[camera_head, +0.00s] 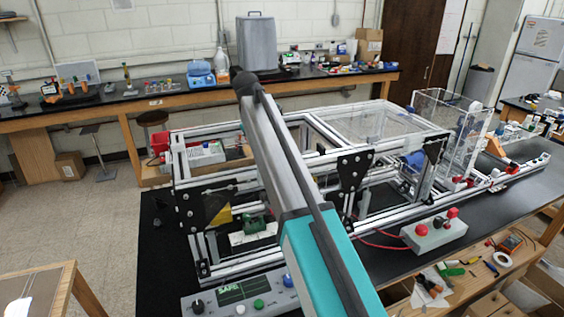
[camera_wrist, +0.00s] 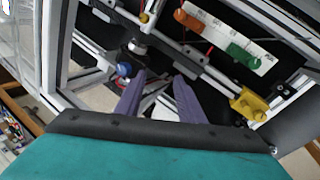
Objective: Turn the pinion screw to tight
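My gripper (camera_wrist: 159,76) shows in the wrist view as two purple fingers, spread apart with nothing seen held between them. A blue knob (camera_wrist: 124,70) is just left of the left fingertip, apart from it as far as I can tell. A silver cylindrical part (camera_wrist: 137,47) is just above it, by a rail. An orange knob (camera_wrist: 180,15) and a green block (camera_wrist: 236,52) lie along a white marked strip (camera_wrist: 212,28) beyond the fingers. Which part is the pinion screw I cannot tell, nor read a tight mark. My gripper cannot be made out in the head view.
The aluminium extrusion frame (camera_head: 240,262) stands on the black bench, its bars close around my gripper. A yellow block (camera_wrist: 248,104) sits on a rail right of the fingers. A control box (camera_head: 240,295) and a red-button box (camera_head: 434,233) stand in front of the frame.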

